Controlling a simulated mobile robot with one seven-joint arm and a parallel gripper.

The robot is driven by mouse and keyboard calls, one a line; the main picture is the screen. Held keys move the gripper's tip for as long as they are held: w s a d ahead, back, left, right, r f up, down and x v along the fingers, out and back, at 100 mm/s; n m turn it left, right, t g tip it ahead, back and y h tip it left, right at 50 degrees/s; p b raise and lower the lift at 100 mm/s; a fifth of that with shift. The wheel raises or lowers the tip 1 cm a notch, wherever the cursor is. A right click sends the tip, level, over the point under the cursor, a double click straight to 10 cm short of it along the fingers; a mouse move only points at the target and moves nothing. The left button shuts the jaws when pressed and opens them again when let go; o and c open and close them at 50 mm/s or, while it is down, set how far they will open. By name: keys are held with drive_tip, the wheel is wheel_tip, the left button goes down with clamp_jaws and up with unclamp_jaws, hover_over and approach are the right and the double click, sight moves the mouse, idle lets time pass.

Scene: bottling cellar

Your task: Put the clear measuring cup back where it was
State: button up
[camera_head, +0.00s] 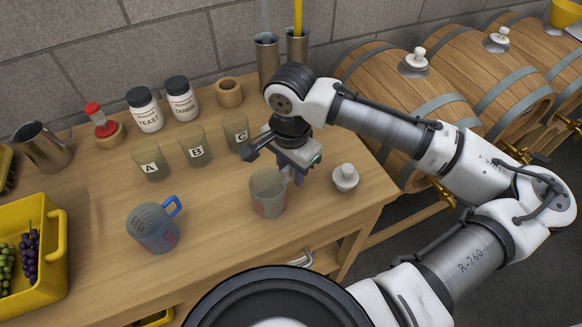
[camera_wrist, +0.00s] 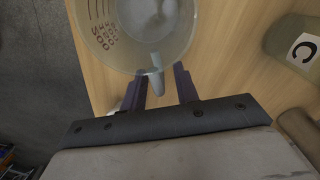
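The clear measuring cup (camera_head: 267,196), with red markings, stands upright near the front right of the wooden table. In the wrist view the cup (camera_wrist: 105,38) is seen from above, with its handle (camera_wrist: 157,83) pointing toward me. My gripper (camera_head: 297,177) is low at the cup's right rear side. In the wrist view my gripper (camera_wrist: 162,86) has its two dark fingers apart, one on each side of the handle. A gap shows between the handle and the right finger. A second, blue-grey measuring cup (camera_head: 150,231) with a blue handle stands to the left.
Cups marked A (camera_head: 152,163), B (camera_head: 195,150) and C (camera_head: 236,137) stand in a row behind. A white stopper (camera_head: 345,177) is right of the clear cup. A yellow crate (camera_head: 42,285) with grapes is at left. The table between both measuring cups is clear.

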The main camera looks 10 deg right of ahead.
wheel_tip(320, 180, up, 12)
drive_tip(key=shift+r, duration=0.2)
idle(0.4)
